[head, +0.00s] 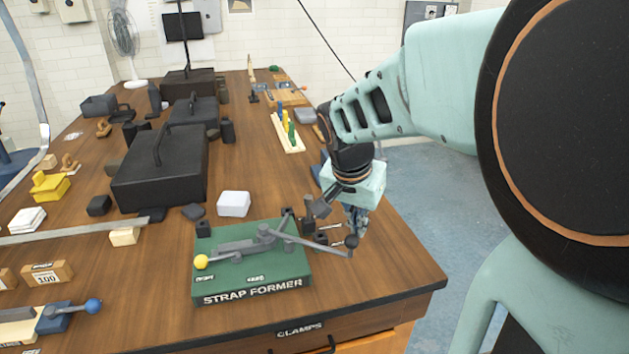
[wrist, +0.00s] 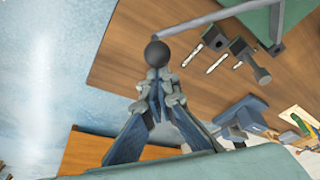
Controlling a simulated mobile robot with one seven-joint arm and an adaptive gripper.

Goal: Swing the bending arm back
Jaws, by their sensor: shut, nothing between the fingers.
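The strap former (head: 250,279) is a green block with grey metal parts near the table's front right. Its grey bending arm (head: 312,245) reaches right, past the base, and ends in a dark ball knob (head: 351,241). A second grey lever points left to a yellow ball (head: 201,261). My gripper (head: 355,226) is shut and empty, pointing down close to the knob. In the wrist view the black knob (wrist: 157,53) shows just beyond my fingertips (wrist: 155,82); whether they touch cannot be told. The grey bar (wrist: 215,20) runs from the knob over the table.
Dark pegs with pale rods (head: 322,233) stand right of the base. A white block (head: 233,204) and a black toolbox (head: 160,168) lie behind. The table's right edge (head: 415,240) is close to my gripper, with open floor (head: 440,190) beyond.

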